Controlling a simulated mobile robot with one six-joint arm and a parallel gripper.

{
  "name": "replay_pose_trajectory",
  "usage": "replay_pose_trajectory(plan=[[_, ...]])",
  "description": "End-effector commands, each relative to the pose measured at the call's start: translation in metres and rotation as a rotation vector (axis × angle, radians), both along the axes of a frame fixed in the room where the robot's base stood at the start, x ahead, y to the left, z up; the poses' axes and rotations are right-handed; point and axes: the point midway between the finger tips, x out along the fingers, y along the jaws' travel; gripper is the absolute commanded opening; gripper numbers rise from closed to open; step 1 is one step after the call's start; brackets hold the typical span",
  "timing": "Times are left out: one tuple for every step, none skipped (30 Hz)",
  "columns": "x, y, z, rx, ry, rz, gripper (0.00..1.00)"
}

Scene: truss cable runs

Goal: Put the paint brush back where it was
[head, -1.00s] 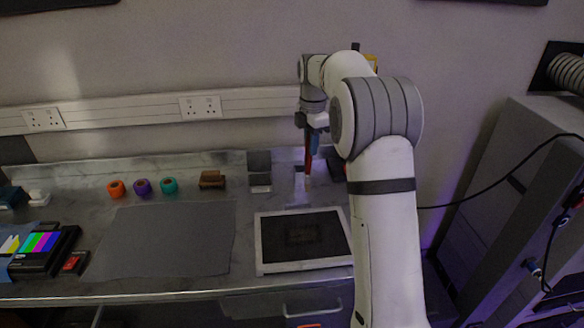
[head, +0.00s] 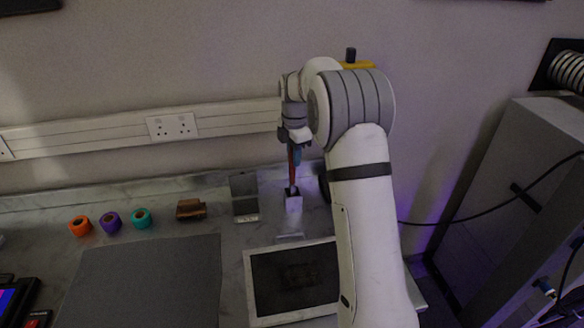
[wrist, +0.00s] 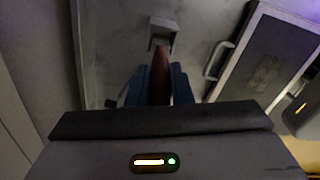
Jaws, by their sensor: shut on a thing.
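The paint brush (head: 292,172) has a reddish shaft and hangs upright below my gripper (head: 297,153). My gripper's blue fingers are shut on it, and they show on both sides of the brush (wrist: 160,76) in the wrist view (wrist: 158,88). A small pale block-shaped holder (head: 294,204) with a dark top stands right under the brush's lower end. The holder also shows in the wrist view (wrist: 162,28), just beyond the brush's far end. I cannot tell whether the brush's end is inside the holder or just above it.
A white-framed dark tray (head: 248,290) lies in front of the holder. A grey stand (head: 244,192), a brown block (head: 191,208) and orange, purple and teal rolls (head: 110,222) stand to the left. A grey mat (head: 140,285) covers the front left. The wall is close behind.

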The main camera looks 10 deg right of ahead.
Motion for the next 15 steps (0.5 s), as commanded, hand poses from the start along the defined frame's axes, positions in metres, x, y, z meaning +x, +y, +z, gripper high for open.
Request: replay_pose_trajectory(plan=[[0.000,0.001,-0.002,0.000,0.001,0.002,0.00],[0.000,0.002,-0.005,-0.001,0.002,0.003,0.00],[-0.001,0.002,-0.009,0.000,0.002,0.004,0.00],[-0.001,0.003,-0.012,0.000,0.002,0.005,0.00],[-0.001,0.003,-0.017,0.000,0.003,0.006,0.00],[-0.001,0.004,-0.023,0.000,0.003,0.006,0.00],[-0.001,0.004,-0.027,0.000,0.004,0.007,0.00],[-0.001,0.004,-0.031,0.000,0.004,0.007,0.00],[-0.001,0.004,-0.035,0.000,0.002,0.007,0.00],[-0.001,0.004,-0.037,0.000,0.001,0.007,0.00],[0.000,0.004,-0.038,0.000,0.001,0.008,0.00],[0.000,0.005,-0.039,0.000,0.000,0.008,0.00],[0.000,0.005,-0.039,0.000,0.000,0.008,0.00],[0.000,0.005,-0.038,0.000,-0.001,0.008,0.00],[0.000,0.005,-0.038,0.000,0.000,0.008,0.00]])
